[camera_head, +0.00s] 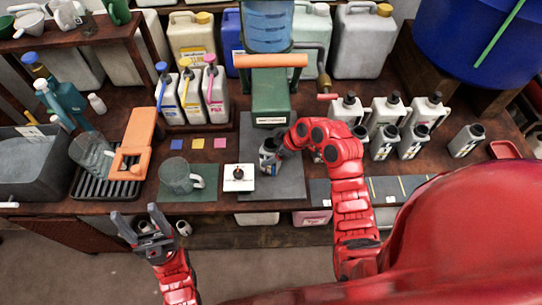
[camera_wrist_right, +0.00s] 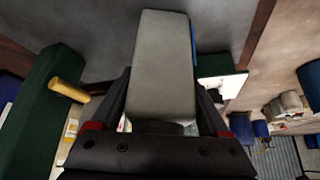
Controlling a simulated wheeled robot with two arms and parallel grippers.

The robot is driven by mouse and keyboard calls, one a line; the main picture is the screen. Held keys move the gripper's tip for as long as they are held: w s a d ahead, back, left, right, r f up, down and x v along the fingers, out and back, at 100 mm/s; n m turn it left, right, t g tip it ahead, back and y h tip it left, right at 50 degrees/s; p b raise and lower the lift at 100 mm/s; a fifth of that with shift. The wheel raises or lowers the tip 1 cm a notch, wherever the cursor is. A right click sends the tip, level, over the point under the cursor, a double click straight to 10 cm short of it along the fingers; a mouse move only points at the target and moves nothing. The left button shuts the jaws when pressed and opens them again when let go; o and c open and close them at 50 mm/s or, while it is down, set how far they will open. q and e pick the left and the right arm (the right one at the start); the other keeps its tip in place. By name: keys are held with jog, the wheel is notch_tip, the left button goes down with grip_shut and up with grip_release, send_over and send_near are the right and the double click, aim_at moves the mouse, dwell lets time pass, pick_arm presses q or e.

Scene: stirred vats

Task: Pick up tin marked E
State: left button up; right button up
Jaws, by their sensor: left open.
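Several grey tins with black caps (camera_head: 386,115) stand on the right of the bench; I cannot read an E on any. My right gripper (camera_wrist_right: 162,88) is shut on a grey tin (camera_wrist_right: 162,50), its fingers along both sides. In the head view this tin (camera_head: 268,158) is over the dark mat below the green dispenser, with its dark top showing. No letter is readable on it, and the right fingers are mostly hidden by my arm. My left gripper (camera_head: 148,235) is open and empty in front of the bench's front edge, below the glass mug.
A green dispenser (camera_head: 268,103) stands behind the held tin. A white tile with a dark knob (camera_head: 238,177), a glass mug (camera_head: 181,178) and an orange device (camera_head: 134,142) lie to the left. A single tin (camera_head: 467,141) and a red tray (camera_head: 505,150) are far right.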

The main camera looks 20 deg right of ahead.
grip_shut()
jog(key=shift+r, duration=0.15)
